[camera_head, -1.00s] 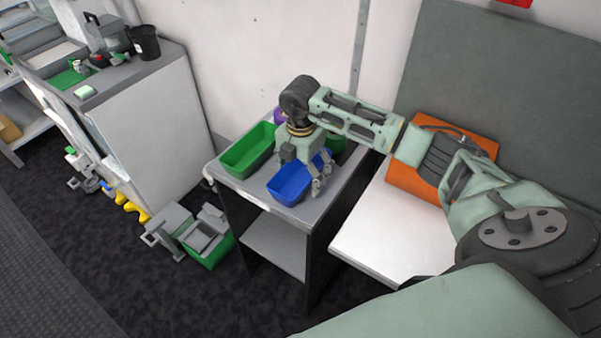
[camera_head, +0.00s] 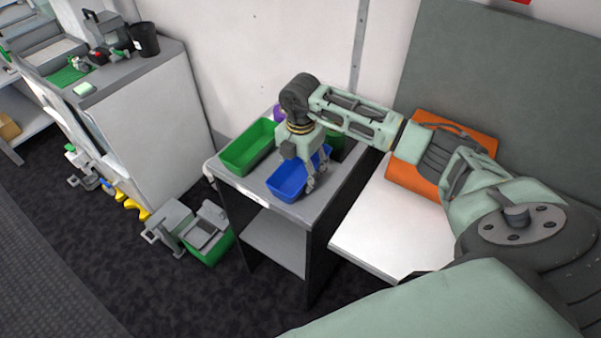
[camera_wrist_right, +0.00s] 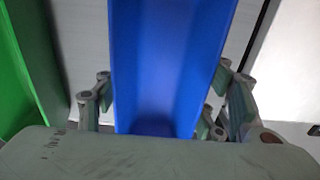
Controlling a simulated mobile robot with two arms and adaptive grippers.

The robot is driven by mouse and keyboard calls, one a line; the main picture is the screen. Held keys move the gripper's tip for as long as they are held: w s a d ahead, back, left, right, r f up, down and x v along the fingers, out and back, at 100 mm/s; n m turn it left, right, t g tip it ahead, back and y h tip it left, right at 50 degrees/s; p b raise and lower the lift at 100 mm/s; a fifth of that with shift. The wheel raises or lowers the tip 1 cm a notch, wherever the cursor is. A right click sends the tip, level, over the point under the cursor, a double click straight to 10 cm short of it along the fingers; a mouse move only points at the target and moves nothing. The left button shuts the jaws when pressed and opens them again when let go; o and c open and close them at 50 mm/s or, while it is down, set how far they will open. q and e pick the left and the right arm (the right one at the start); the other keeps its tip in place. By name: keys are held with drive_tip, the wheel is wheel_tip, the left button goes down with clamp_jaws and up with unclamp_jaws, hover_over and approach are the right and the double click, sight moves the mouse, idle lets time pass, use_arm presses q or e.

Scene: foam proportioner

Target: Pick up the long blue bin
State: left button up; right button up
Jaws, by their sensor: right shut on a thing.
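The long blue bin (camera_head: 288,180) sits on the top of a small grey stand (camera_head: 259,200) in the head view. My right gripper (camera_head: 309,172) is over the bin from above, with its fingers on the bin's two long sides. In the right wrist view the blue bin (camera_wrist_right: 170,60) runs lengthwise between the fingers, and the right gripper (camera_wrist_right: 165,112) is shut on it. The head view does not show clearly whether the bin is clear of the surface. My left gripper is not in view.
A long green bin (camera_head: 248,148) stands just left of the blue bin. Another green bin (camera_head: 336,146) and a purple item (camera_head: 279,113) are behind the gripper. An orange case (camera_head: 412,178) lies on a white table (camera_head: 385,235) to the right. A wall is behind.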

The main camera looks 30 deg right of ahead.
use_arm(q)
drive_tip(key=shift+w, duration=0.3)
